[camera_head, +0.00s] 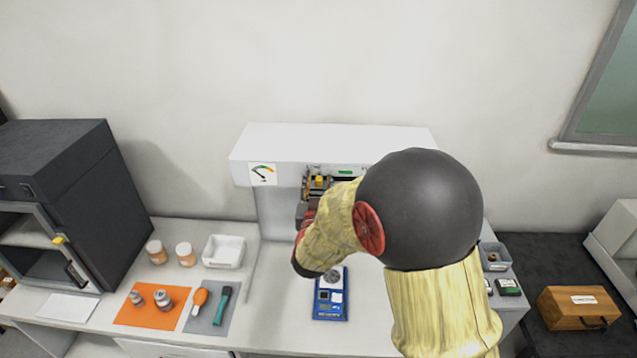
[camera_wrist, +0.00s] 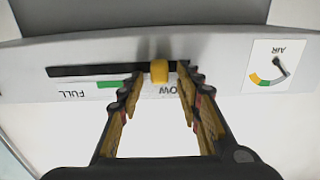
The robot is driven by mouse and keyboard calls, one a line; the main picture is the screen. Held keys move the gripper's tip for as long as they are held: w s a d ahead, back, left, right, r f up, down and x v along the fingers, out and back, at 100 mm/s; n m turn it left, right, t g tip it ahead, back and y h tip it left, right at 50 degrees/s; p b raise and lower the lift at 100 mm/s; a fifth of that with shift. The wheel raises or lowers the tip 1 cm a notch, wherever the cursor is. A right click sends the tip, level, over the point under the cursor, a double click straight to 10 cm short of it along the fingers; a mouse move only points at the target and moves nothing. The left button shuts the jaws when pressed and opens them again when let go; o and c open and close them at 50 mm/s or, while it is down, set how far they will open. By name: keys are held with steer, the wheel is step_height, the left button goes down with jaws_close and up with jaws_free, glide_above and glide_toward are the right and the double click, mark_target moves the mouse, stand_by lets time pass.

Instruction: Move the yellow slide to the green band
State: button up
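The yellow slide (camera_wrist: 159,71) sits on a dark horizontal slot in the white panel of the hood, by a partly covered label ending in "OW". It also shows in the head view (camera_head: 319,181), at the left part of the slot. The green band (camera_wrist: 108,85) lies along the slot beside the word FULL, left of the slide in the upside-down wrist view. In the head view the green band (camera_head: 345,172) is right of the slide. My gripper (camera_wrist: 160,74) is open, with one finger on each side of the slide and gaps between. My arm partly hides the hood front in the head view.
An AIR gauge (camera_head: 263,174) is on the hood's left front. A blue balance (camera_head: 331,306) stands below my arm. An orange mat (camera_head: 135,315) with jars, a grey mat (camera_head: 226,325) with tools and a white tray (camera_head: 224,251) lie to the left.

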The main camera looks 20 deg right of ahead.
steer(key=shift+c, duration=0.8)
steer(key=c, duration=0.7)
jaws_close()
